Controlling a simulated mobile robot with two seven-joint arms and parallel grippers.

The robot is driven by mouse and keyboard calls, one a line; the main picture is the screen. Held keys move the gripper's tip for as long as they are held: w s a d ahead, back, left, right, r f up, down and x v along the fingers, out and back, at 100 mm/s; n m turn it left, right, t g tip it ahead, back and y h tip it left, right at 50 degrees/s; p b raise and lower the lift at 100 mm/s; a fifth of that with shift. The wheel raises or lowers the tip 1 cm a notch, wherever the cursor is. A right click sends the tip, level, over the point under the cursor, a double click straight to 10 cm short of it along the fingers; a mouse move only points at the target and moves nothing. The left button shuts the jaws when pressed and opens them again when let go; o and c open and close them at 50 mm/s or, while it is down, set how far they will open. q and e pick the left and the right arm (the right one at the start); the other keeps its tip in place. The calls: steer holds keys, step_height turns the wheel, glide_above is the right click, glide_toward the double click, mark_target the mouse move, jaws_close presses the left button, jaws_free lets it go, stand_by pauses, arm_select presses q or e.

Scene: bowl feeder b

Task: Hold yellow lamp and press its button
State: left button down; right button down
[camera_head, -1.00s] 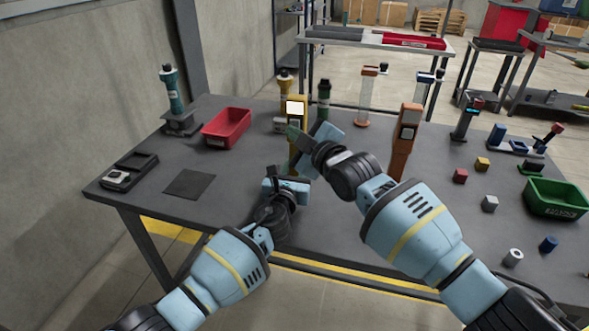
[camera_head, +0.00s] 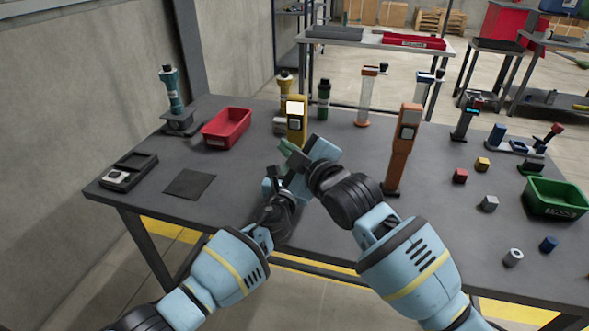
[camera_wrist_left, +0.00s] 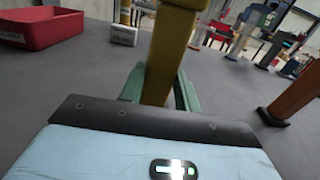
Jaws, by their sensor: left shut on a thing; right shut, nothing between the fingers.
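The yellow lamp (camera_head: 297,130) stands upright near the middle of the table, with a bright white panel at its top and a pale button (camera_head: 295,125) below. In the left wrist view its yellow stem (camera_wrist_left: 167,55) runs down between the green fingers of my left gripper (camera_wrist_left: 158,92), which is shut on it. My right gripper (camera_head: 287,149) is shut and empty, in front of and below the button, apart from it in the picture. It hides the lower lamp and much of my left gripper in the head view.
An orange post device (camera_head: 402,150) stands close to the right of my right arm. A red bin (camera_head: 226,128) is at left, a dark green lamp (camera_head: 323,98) behind. Small blocks and a green bin (camera_head: 556,198) are at right.

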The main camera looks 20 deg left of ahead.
arm_select(q)
steer(key=shift+f, duration=0.2)
steer(key=c, duration=0.9)
jaws_free()
steer(key=shift+r, duration=0.1)
steer(key=shift+s+d, duration=0.15)
steer(key=shift+s, duration=5.85)
steer(key=shift+s+r+p, duration=0.1)
steer(key=shift+s+p, duration=0.5)
steer(key=shift+s, duration=0.75)
steer(key=s+p, duration=0.1)
steer(key=s, duration=0.4)
steer(key=shift+s+d, duration=0.1)
steer(key=shift+s, duration=0.05)
arm_select(e)
step_height(320, 180, up, 6)
steer(key=shift+f, duration=0.15)
